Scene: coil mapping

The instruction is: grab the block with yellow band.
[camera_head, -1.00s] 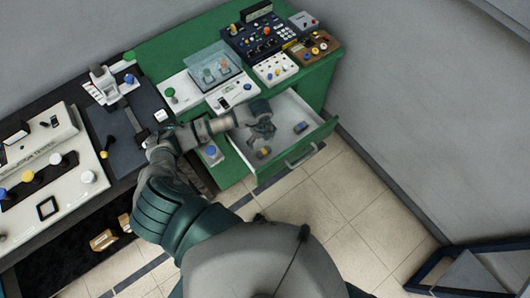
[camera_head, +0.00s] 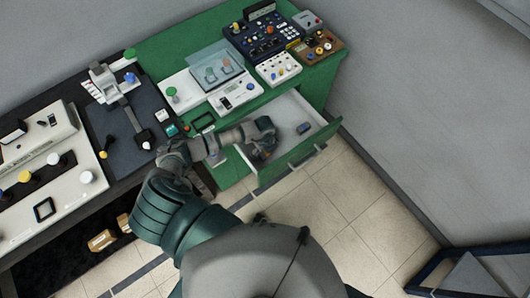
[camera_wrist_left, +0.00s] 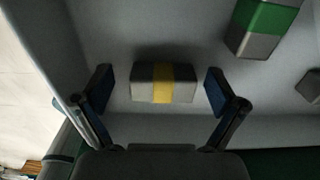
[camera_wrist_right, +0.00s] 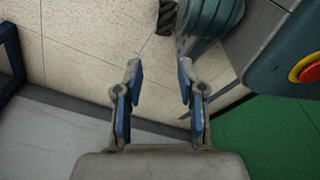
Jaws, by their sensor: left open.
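The block with the yellow band (camera_wrist_left: 161,83) is light grey with a yellow stripe around its middle. It lies on the drawer floor in the left wrist view, between the spread fingers of my left gripper (camera_wrist_left: 159,76), with a gap on each side. In the head view my left gripper (camera_head: 264,146) reaches down into the open drawer (camera_head: 292,107) and hides this block. A block with a green band (camera_wrist_left: 262,27) lies at the upper right of the left wrist view. My right gripper (camera_wrist_right: 159,80) is open and empty above the floor.
Another block (camera_head: 304,128) lies in the drawer, right of my left gripper. The drawer front (camera_head: 290,160) and side walls surround the gripper. Devices crowd the green cabinet top (camera_head: 160,50). A red button on a yellow base (camera_wrist_right: 305,68) shows in the right wrist view.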

